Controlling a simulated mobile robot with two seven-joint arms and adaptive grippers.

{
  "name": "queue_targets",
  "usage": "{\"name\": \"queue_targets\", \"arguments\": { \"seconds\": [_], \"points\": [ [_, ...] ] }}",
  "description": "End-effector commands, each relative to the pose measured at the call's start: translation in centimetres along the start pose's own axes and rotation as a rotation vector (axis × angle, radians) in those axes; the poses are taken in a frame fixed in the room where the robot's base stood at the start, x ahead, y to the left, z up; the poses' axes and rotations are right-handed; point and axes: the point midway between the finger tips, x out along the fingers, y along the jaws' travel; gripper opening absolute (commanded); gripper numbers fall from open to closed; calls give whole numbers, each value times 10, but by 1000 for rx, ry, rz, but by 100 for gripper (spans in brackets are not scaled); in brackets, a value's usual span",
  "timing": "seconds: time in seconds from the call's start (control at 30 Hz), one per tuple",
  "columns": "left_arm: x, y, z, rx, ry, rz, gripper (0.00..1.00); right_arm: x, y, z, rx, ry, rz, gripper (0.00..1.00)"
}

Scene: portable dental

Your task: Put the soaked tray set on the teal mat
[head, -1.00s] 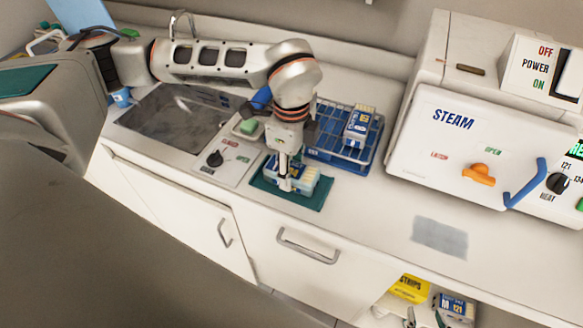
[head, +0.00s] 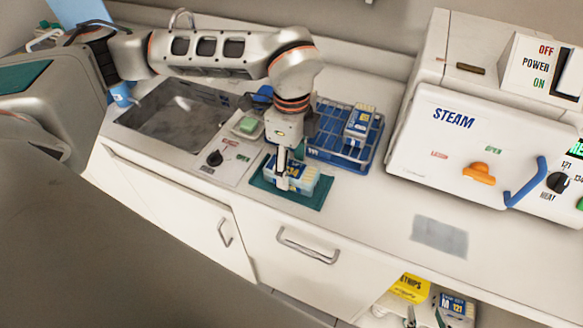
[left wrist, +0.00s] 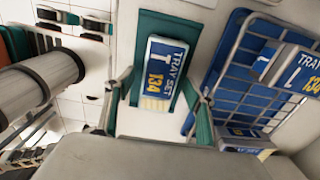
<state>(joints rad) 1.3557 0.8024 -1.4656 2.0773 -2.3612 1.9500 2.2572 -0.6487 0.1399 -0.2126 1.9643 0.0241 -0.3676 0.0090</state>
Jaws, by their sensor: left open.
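A white and blue tray set (head: 305,174) labelled 134 lies flat on the teal mat (head: 312,198) on the counter. In the left wrist view the same tray set (left wrist: 165,65) rests within the edges of the mat (left wrist: 152,20). My left gripper (head: 284,180) points down over it and hides part of it in the head view. In the left wrist view my left gripper's fingers (left wrist: 166,90) are apart, one on each side of the tray set. I cannot tell whether they touch it. My right gripper is not in view.
A blue wire rack (head: 330,150) with another tray set (head: 358,124) stands right behind the mat. The steam machine (head: 470,150) is at the right.

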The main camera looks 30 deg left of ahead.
Motion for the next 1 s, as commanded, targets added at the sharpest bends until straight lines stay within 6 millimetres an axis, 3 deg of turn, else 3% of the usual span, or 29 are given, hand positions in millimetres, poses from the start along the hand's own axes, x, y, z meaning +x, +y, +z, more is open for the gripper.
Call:
{"name": "queue_targets", "arguments": {
  "seconds": [0.3, 0.5, 1.0],
  "points": [
    [-66, -1, 0, -1, 0, -6, 54, 4, -2, 9, 1, -4, -1, 40],
    [-94, -1, 0, -1, 0, -4, 54, 6, -2, 12, 1, -6, -1, 40],
    [-105, 0, 0, 0, 0, -1, 54, 6, -2, 12, 1, -7, -1, 40]
  ]
}}
